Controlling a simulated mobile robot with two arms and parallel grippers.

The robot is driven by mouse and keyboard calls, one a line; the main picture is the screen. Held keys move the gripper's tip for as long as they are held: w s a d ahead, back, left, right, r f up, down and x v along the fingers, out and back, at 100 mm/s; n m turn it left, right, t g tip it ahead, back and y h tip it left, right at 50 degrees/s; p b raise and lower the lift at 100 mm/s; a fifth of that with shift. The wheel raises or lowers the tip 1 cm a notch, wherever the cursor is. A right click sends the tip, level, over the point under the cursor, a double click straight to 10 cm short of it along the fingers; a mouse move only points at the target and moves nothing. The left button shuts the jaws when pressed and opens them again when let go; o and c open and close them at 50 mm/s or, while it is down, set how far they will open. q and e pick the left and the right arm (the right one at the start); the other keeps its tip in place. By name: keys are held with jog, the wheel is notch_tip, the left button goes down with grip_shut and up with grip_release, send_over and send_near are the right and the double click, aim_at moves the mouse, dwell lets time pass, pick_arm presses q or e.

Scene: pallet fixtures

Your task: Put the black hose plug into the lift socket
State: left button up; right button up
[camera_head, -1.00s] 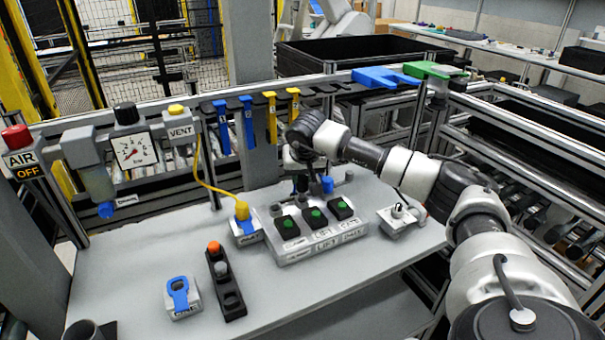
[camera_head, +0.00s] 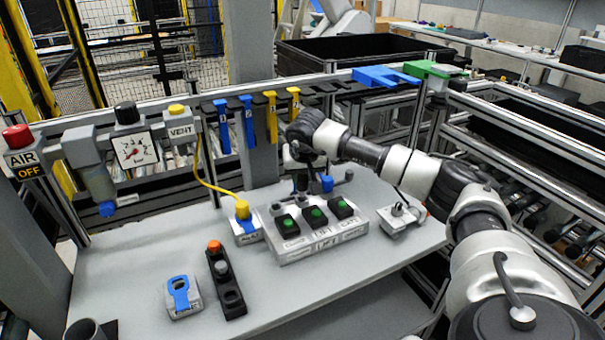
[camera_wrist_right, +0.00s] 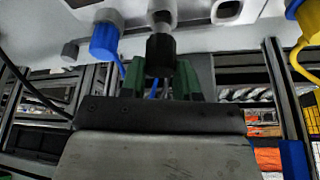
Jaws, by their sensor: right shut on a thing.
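My right gripper (camera_head: 301,184) reaches down just behind the white socket block (camera_head: 322,247), its fingers partly hidden behind the block and its buttons. In the right wrist view the green-tipped fingers (camera_wrist_right: 160,82) are shut on the black hose plug (camera_wrist_right: 160,52). The plug's end is at a pale round socket (camera_wrist_right: 162,17) on the block, in line with it; I cannot tell how deep it sits. The LIFT label on the block front is blurred. A blue plug (camera_wrist_right: 105,40) is in the neighbouring position. My left gripper is not in view.
A yellow plug (camera_head: 242,210) with its hose stands left of the block. A white switch box (camera_head: 401,217) sits to its right. A black holder (camera_head: 226,285) and a blue-tabbed box (camera_head: 182,297) stand in front left. Blue and yellow hooks (camera_head: 247,122) hang from the rail behind.

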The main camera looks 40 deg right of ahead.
jog(key=shift+f+b, duration=0.7)
jog(key=shift+f, duration=0.75)
dwell(0.6)
jog(key=o, duration=1)
jog(key=shift+r, duration=0.1)
jog(key=b+v, duration=0.1)
jog(key=v, duration=0.9)
jog(key=shift+s+r, duration=0.2)
jog(key=shift+r, duration=0.1)
jog(key=shift+f, duration=0.1)
